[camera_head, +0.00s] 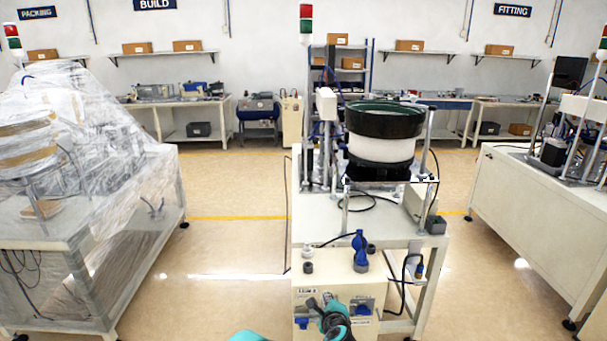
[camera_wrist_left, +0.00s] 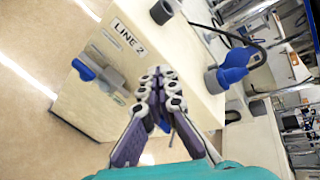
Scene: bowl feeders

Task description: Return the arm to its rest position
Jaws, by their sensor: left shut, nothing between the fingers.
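My left gripper (camera_head: 313,308) is low in the head view, in front of the cream "LINE 2" cabinet face of the middle bowl feeder machine. In the left wrist view its two fingers (camera_wrist_left: 160,82) are together, with nothing between them. My teal arm (camera_head: 248,337) comes in at the bottom edge of the head view. My right gripper is in neither view.
The bowl feeder (camera_head: 384,150) stands on the middle table. A blue fitting (camera_head: 360,250) stands up from the cabinet top and is near the fingers in the wrist view (camera_wrist_left: 235,66). A plastic-wrapped machine (camera_head: 85,170) is at left, another machine (camera_head: 520,190) at right. Floor between them is clear.

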